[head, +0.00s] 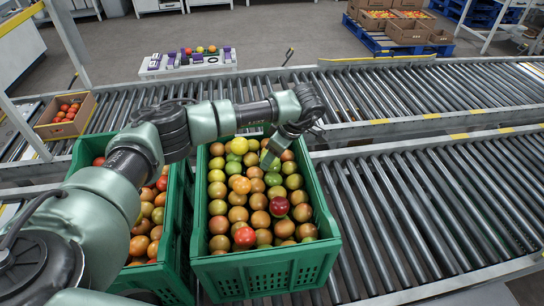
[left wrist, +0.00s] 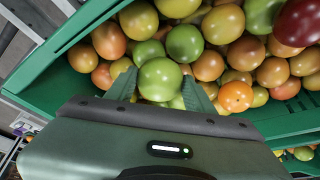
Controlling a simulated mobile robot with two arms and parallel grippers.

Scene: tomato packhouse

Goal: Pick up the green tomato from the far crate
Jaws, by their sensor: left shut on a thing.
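A green tomato (left wrist: 160,79) sits between the two fingers of my left gripper (left wrist: 158,88) in the left wrist view, and the gripper is shut on it. In the head view my left gripper (head: 268,157) reaches down into the far part of the right green crate (head: 265,275), among the tomatoes. The held tomato is largely hidden there by the gripper. Other tomatoes in this crate are orange, yellow, red and green, with another green one (head: 273,179) close to the gripper. My right gripper is not in view.
A second green crate (head: 165,283) of tomatoes stands left, partly behind my left arm. A cardboard box (head: 57,130) of red tomatoes sits on the back roller conveyor (head: 400,97). The front rollers (head: 400,200) right of the crate are clear.

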